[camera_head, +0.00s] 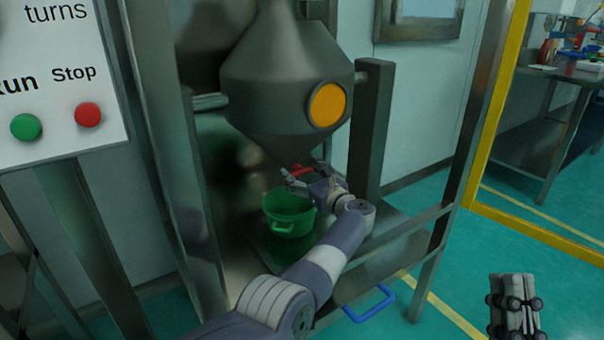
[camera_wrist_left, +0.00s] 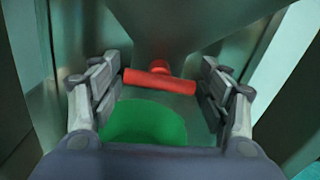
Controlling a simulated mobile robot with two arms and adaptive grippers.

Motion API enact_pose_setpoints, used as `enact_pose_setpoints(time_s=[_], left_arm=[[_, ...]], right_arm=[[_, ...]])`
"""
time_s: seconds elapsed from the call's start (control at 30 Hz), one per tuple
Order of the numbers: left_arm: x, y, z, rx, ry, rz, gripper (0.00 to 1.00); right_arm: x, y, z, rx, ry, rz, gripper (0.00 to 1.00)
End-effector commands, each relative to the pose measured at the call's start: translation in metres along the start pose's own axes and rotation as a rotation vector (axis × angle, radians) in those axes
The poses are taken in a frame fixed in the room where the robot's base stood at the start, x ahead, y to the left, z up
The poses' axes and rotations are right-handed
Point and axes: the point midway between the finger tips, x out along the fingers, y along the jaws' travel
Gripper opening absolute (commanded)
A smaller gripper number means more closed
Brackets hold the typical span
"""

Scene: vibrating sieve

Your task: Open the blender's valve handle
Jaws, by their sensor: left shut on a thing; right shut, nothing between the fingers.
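The steel blender (camera_head: 278,75) has a grey cone with an orange round port on its front. The red valve handle (camera_head: 299,169) is at the cone's lower outlet. My left gripper (camera_head: 304,177) is at the handle, its fingers partly hiding it. In the left wrist view, the red T-shaped handle (camera_wrist_left: 160,80) lies crosswise between the two fingers, one at each end, and the gripper is shut on it. My right gripper (camera_head: 515,307) is at the bottom right, away from the blender, shut and empty.
A green pot (camera_head: 290,222) stands on the steel shelf below the outlet; it also shows in the left wrist view (camera_wrist_left: 145,122). Steel posts flank the blender. A blue handle (camera_head: 370,304) sits at the front. A panel with green and red buttons (camera_head: 60,95) is at left.

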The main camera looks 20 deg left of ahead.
Motion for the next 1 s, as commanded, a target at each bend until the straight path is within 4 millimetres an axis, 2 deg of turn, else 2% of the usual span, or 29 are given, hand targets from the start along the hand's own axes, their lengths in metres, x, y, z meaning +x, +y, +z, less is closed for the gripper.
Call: enact_pose_setpoints(time_s=[0.13,0.37,0.7,1.0], left_arm=[[0.002,0.004,-0.002,0.009,0.0,0.01,0.46],[0.001,0.002,-0.004,0.052,0.003,0.008,0.46],[0.003,0.005,-0.003,0.188,0.007,0.016,0.46],[0.004,0.005,0.0,0.371,0.012,0.019,0.46]], right_arm=[[-0.003,-0.001,-0.006,0.004,0.043,-0.002,0.0],[-0.017,-0.006,-0.047,0.017,0.278,-0.01,0.0],[-0.059,-0.009,-0.101,0.038,0.621,-0.015,0.0],[-0.057,-0.009,-0.101,0.037,0.615,-0.015,0.0]])
